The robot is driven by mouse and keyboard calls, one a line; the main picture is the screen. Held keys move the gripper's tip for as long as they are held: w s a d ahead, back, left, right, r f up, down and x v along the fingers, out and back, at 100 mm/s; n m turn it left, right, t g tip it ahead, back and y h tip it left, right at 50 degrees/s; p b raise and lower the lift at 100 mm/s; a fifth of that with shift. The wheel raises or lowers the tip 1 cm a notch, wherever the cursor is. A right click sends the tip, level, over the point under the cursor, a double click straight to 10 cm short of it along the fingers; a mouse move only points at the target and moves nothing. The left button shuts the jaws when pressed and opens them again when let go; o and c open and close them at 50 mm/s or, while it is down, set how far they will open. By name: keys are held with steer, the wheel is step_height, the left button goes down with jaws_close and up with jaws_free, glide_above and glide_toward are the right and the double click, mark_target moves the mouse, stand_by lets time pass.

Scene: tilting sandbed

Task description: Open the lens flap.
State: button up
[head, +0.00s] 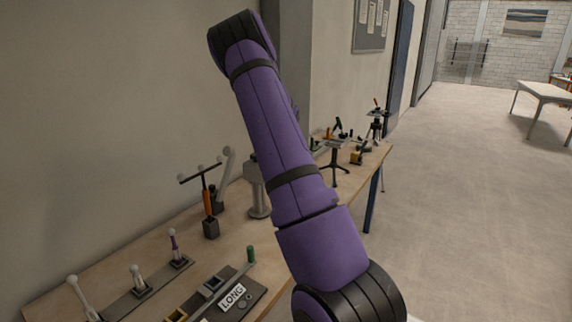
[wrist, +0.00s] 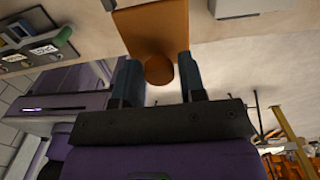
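In the wrist view, my gripper (wrist: 160,76) has its two dark fingers apart. A round brown knob-like piece (wrist: 159,70) shows between the fingertips, with narrow gaps at its sides. It adjoins a flat orange-brown panel (wrist: 150,28) just beyond the fingers. I cannot tell for sure whether this panel is the lens flap. In the head view my purple arm rises across the middle, and my gripper is out of sight. No lens flap can be made out there.
A long wooden bench (head: 240,208) runs along the left wall. It holds a dark board with a LONG label (head: 232,297), a green peg (head: 250,254), an orange-handled stand (head: 209,205) and several levers. The floor (head: 455,190) to the right is clear. A white table (head: 545,90) stands far right.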

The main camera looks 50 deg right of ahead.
steer(key=shift+o, duration=1.2)
step_height(320, 180, up, 11)
steer(key=shift+s+f, duration=0.1)
